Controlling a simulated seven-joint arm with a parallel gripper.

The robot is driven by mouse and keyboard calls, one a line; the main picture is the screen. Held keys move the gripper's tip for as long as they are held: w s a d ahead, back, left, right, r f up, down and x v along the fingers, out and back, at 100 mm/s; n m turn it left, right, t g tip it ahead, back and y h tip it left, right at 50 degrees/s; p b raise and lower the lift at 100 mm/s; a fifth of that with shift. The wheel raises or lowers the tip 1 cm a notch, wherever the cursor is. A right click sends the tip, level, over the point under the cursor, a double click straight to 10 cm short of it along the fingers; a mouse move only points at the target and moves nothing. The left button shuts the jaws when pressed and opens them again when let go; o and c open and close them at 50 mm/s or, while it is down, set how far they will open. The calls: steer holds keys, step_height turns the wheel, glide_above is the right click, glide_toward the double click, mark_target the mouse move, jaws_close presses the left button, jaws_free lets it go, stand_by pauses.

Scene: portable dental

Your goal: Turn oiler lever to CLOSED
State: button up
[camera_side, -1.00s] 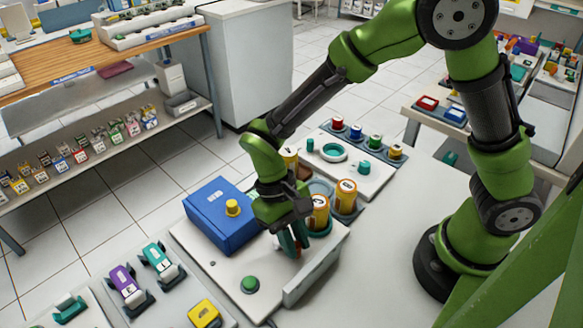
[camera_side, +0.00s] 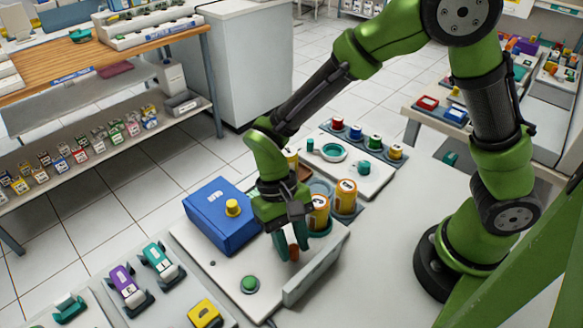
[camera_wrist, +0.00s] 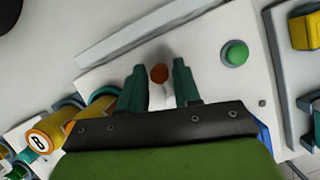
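The likely oiler lever is a small orange-brown rounded piece (camera_side: 293,253) on the white panel (camera_side: 225,272). In the wrist view it shows as a brown round end (camera_wrist: 159,73) above a pale piece. Its marked position cannot be read. My gripper (camera_side: 287,246) is low over the panel with its green fingers pointing down. In the wrist view my gripper (camera_wrist: 159,78) is open, with one finger on each side of the lever and a visible gap on both sides. The lever's base is partly hidden.
A green button (camera_side: 249,284) lies left of my gripper. A blue box (camera_side: 215,222) with a yellow knob (camera_side: 232,207) stands behind left. Yellow canisters (camera_side: 345,195) stand close behind right. A raised grey-white edge (camera_side: 318,268) runs along the panel's right side.

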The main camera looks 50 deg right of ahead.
steer(key=v, duration=1.7)
steer(key=shift+f, duration=0.15)
steer(key=s+d+r+t, duration=0.2)
steer(key=s+d+t, duration=0.2)
steer(key=d, duration=0.3)
steer(key=s+d+r+m+t, duration=0.1)
steer(key=s+d+r+t, duration=0.2)
steer(key=d+t, duration=0.4)
steer(key=shift+s+d+y, duration=0.4)
steer(key=shift+s+d, duration=0.2)
steer(key=shift+d, duration=0.1)
